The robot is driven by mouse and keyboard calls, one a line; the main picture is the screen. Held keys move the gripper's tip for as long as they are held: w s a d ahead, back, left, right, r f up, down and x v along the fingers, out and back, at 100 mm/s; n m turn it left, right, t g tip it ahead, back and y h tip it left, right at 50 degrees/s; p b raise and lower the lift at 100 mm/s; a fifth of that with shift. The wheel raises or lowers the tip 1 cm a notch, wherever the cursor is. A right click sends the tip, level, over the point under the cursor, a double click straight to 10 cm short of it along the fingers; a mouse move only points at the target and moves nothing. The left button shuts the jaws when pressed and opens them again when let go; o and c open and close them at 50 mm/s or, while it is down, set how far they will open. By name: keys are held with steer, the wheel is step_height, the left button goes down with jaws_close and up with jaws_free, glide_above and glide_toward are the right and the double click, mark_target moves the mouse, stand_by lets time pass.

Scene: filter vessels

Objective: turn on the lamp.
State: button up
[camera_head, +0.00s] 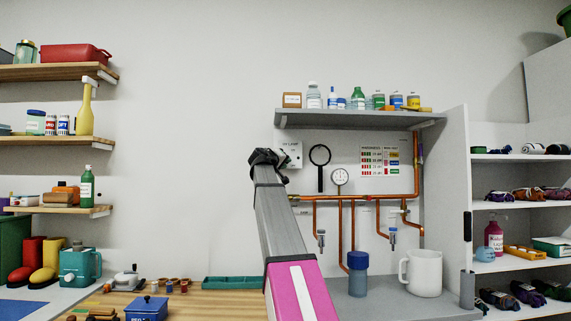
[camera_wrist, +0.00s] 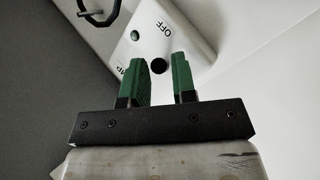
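The lamp's switch box (camera_head: 292,154) is a small white box on the back wall with lettering that looks like "UV LAMP". It also shows in the wrist view (camera_wrist: 190,25), with "OFF", part of "LAMP", a small dark green round spot (camera_wrist: 135,35) and a black round knob (camera_wrist: 158,66). My gripper (camera_head: 277,160) is at the left of the box in the head view, covering part of it. In the wrist view, its green fingers (camera_wrist: 164,75) are apart, with the knob showing between their tips. I cannot tell whether a finger touches the knob.
A black ring-shaped tool (camera_head: 320,156) and a pressure gauge (camera_head: 339,177) are right of the box. Copper pipes (camera_head: 370,197) run below. A grey shelf (camera_head: 350,119) with bottles is above. A white mug (camera_head: 422,272) and a blue filter vessel (camera_head: 357,273) are on the lower right.

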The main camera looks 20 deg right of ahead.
steer(key=shift+w+d, duration=0.25)
steer(key=shift+d, duration=0.1)
jaws_close()
